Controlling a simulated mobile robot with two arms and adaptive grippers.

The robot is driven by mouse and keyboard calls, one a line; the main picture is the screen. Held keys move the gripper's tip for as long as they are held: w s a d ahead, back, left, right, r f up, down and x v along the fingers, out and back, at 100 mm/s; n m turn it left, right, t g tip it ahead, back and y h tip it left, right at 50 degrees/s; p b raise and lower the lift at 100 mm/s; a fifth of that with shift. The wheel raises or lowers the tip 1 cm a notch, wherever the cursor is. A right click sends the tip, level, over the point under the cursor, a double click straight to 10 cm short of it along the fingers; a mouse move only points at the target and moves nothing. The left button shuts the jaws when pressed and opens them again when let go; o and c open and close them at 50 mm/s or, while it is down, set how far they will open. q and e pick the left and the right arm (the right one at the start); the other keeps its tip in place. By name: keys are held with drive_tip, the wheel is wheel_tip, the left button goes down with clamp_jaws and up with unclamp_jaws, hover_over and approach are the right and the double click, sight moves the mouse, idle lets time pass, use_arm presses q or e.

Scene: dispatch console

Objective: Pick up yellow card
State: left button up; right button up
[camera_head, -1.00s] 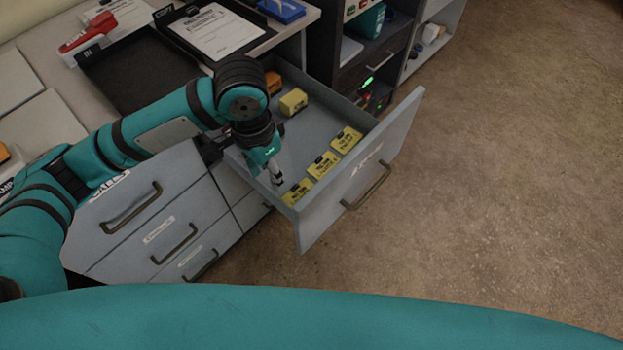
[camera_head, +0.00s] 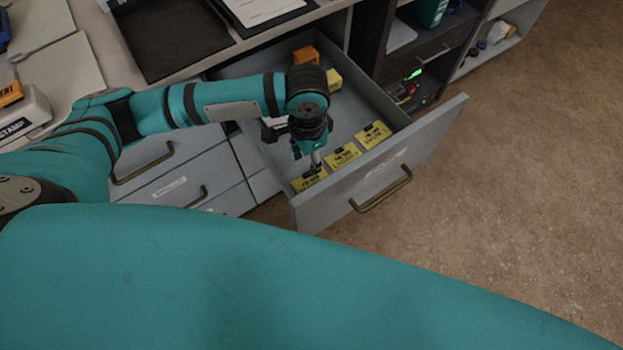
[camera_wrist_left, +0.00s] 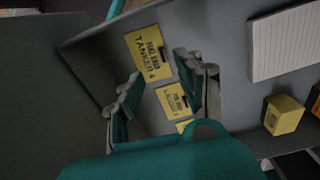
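Three yellow cards lie in a row along the front panel inside the open grey drawer (camera_head: 275,66): a near card (camera_head: 311,181), a middle card (camera_head: 342,155) and a far card (camera_head: 373,135). My left gripper (camera_head: 315,166) points down over the near card and partly covers it. In the left wrist view, my left gripper (camera_wrist_left: 157,67) is open, its two fingers apart and nothing between them. The near card (camera_wrist_left: 149,53), with black print reading "TANKER 4", lies just beyond the fingertips. The middle card (camera_wrist_left: 172,100) shows between the fingers. My right gripper is not in view.
An orange block (camera_head: 306,56) and a yellow block (camera_head: 334,79) stand at the drawer's back; a lined white pad (camera_wrist_left: 287,42) shows in the wrist view. The drawer front with its handle (camera_head: 383,190) juts over the clear floor (camera_head: 510,190). A black tray (camera_head: 172,36) lies on the desk.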

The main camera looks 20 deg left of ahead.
sight(305, 174)
use_arm(q)
drive_tip(key=f, duration=0.6)
drive_tip(key=shift+s+a+f+b, duration=0.1)
drive_tip(key=shift+a+f+b, duration=0.25)
drive_tip(key=shift+a, duration=0.05)
clamp_jaws()
